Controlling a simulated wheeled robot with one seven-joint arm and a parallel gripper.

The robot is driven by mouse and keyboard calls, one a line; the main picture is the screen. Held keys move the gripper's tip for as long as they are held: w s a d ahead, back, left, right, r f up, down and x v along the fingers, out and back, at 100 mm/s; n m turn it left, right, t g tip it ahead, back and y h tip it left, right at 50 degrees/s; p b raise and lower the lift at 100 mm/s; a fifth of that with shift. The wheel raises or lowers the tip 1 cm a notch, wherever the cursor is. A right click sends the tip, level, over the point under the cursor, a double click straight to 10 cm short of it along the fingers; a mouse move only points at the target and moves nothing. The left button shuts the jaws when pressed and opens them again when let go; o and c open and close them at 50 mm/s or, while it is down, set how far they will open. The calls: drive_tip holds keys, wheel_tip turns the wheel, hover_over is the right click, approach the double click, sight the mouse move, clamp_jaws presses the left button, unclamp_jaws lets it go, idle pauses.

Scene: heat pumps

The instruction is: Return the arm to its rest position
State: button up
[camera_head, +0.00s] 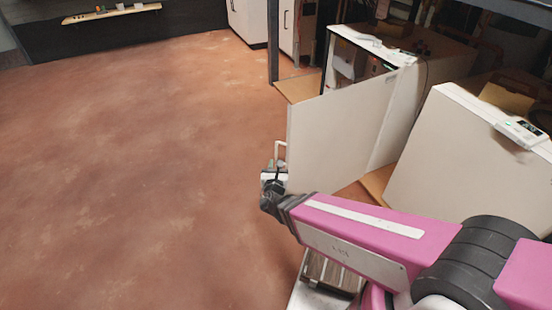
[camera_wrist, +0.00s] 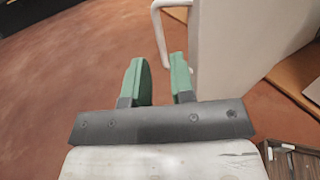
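My gripper (camera_head: 270,178) is at the end of my pink arm, close to the free edge of an open white cabinet door (camera_head: 340,140). In the wrist view its two green fingers (camera_wrist: 158,70) stand apart with nothing held between them. The door's white handle (camera_head: 279,148) rises just beyond the gripper. In the wrist view the handle (camera_wrist: 159,35) shows past the fingertips, its lower end in line with the gap. I cannot tell how much space lies between them. The door edge (camera_wrist: 222,50) stands right of the fingers.
The open cabinet (camera_head: 345,62) stands behind the door. Another white unit (camera_head: 475,155) with a small display stands at right. A dark post (camera_head: 273,45) rises at the back. A wooden shelf (camera_head: 110,13) is on the far wall. The reddish floor (camera_head: 130,170) at left is clear.

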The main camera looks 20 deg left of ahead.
drive_tip(key=shift+s+d, duration=0.15)
drive_tip(key=shift+s, duration=0.35)
drive_tip(key=w+d+m+g+h, duration=0.3)
drive_tip(key=w+d+m+h, duration=0.35)
drive_tip(key=d+m, duration=0.4)
drive_tip(key=w+d+m+g+h, duration=0.3)
drive_tip(key=w+d+m+h, duration=0.4)
drive_tip(key=d, duration=0.6)
drive_tip(key=d+m+g+y, duration=0.8)
drive_tip(key=d+m+g, duration=0.3)
drive_tip(key=d+m, duration=1)
drive_tip(key=shift+s+d+r+m, duration=0.2)
drive_tip(key=shift+s+r+m, duration=0.1)
drive_tip(key=shift+m, duration=0.25)
